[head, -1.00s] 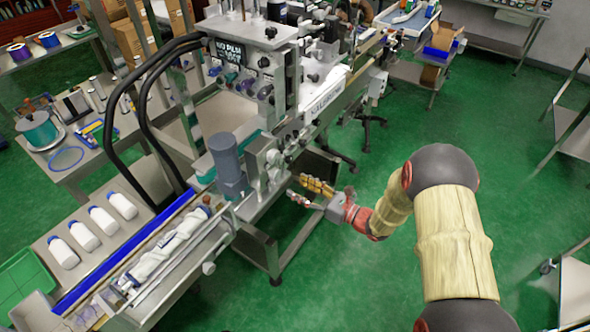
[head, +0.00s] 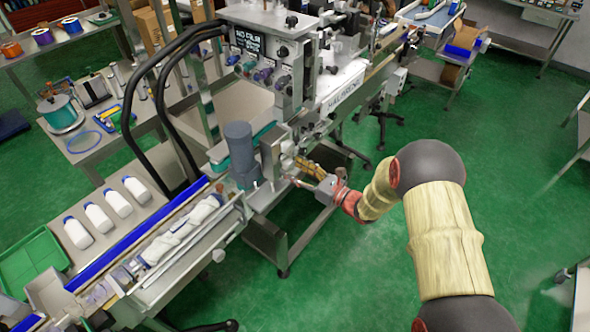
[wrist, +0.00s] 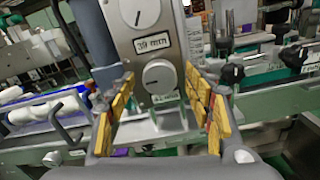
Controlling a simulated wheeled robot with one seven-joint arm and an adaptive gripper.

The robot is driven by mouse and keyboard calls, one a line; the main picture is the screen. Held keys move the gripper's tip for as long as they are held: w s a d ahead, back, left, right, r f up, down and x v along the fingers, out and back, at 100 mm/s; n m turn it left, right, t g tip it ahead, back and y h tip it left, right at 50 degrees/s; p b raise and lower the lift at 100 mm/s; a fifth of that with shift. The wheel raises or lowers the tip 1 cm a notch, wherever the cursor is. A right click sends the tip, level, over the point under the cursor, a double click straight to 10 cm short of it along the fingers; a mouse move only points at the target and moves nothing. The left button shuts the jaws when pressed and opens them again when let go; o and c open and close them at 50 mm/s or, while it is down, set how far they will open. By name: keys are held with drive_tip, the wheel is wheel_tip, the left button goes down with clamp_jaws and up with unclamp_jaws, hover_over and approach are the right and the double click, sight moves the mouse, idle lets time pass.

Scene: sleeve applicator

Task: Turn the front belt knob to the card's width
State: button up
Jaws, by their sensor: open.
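In the wrist view, a grey metal plate carries an upper round dial knob (wrist: 140,12) with a dark pointer line and a lower round dial knob (wrist: 159,76). A "39 mm" label (wrist: 152,42) sits between them. Another label (wrist: 165,98) below the lower knob is partly visible and hard to read. My gripper (wrist: 158,84) is open, its yellow-padded fingers left and right of the lower knob; contact cannot be told. In the head view my gripper (head: 302,172) is at the machine's front plate (head: 280,150). Which knob is the front one cannot be told.
A grey motor cylinder (head: 240,150) stands just left of the plate. A conveyor with a blue rail (head: 140,232) runs to the lower left, beside several white bottles (head: 99,217). Open green floor (head: 350,270) lies right of the machine.

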drive_tip(key=shift+c, duration=1.1)
drive_tip(key=c, duration=0.9)
drive_tip(key=shift+n+b, duration=0.3)
drive_tip(key=shift+b, duration=0.1)
